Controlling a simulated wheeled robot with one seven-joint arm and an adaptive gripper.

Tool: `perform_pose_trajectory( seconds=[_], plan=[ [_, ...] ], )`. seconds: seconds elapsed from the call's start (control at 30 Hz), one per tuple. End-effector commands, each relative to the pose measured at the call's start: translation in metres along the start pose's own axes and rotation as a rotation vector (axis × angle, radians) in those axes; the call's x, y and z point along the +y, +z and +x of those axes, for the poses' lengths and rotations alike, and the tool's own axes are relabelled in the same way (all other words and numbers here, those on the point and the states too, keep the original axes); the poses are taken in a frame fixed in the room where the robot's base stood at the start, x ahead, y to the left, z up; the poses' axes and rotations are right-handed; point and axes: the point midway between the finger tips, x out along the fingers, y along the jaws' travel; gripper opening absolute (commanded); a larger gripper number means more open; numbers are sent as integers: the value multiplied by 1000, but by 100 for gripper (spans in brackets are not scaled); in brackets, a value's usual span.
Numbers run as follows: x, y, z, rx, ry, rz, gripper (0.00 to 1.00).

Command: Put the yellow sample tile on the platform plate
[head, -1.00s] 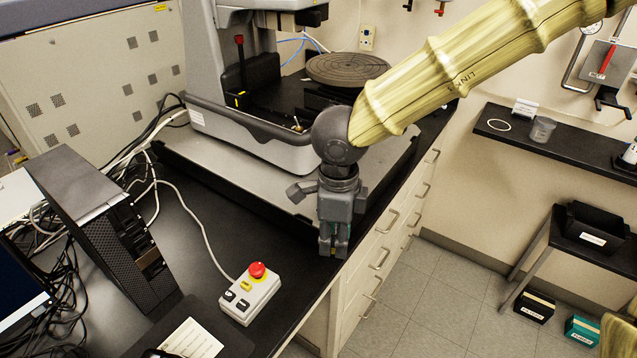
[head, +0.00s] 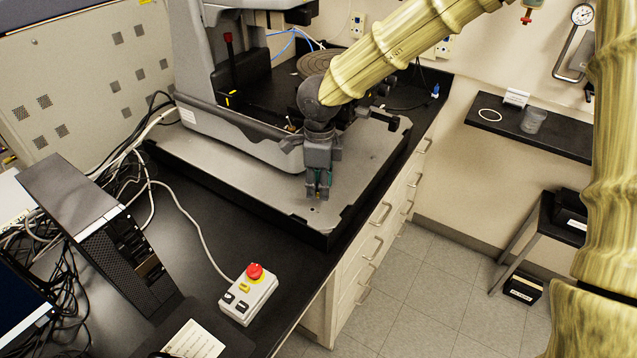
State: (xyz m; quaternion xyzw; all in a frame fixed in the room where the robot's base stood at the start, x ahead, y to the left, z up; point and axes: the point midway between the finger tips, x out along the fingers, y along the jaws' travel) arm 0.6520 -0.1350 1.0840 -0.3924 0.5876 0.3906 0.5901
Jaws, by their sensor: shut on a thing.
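My gripper (head: 318,193) points down over the front part of the grey platform plate (head: 235,180), close to its front right corner. It is shut on the yellow sample tile, of which at most a tiny yellowish sliver shows between the dark fingertips. The fingers hide most of the tile. I cannot tell from this view whether the tile touches the plate or hangs a little above it. The plate lies flat in a black frame on the bench and has dark corner pieces.
The grey profiler (head: 230,125) stands on the back of the plate, with a round disc (head: 318,62) behind my wrist. A control box with a red button (head: 250,290) and a black computer tower (head: 100,235) stand on the bench in front. The plate's front strip is clear.

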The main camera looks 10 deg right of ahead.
Motion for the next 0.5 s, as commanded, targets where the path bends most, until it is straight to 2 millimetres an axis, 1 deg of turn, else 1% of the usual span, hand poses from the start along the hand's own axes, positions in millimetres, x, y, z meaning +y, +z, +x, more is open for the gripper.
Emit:
perform_pose_trajectory(
  seconds=[0.03, 0.27, 0.5],
  plan=[
    [-5, 2, 0, 1, 1, -1, 0],
    [-19, 6, 1, 0, 0, -1, 0],
    [-18, 5, 29, 3, 1, -2, 0]
  ],
)
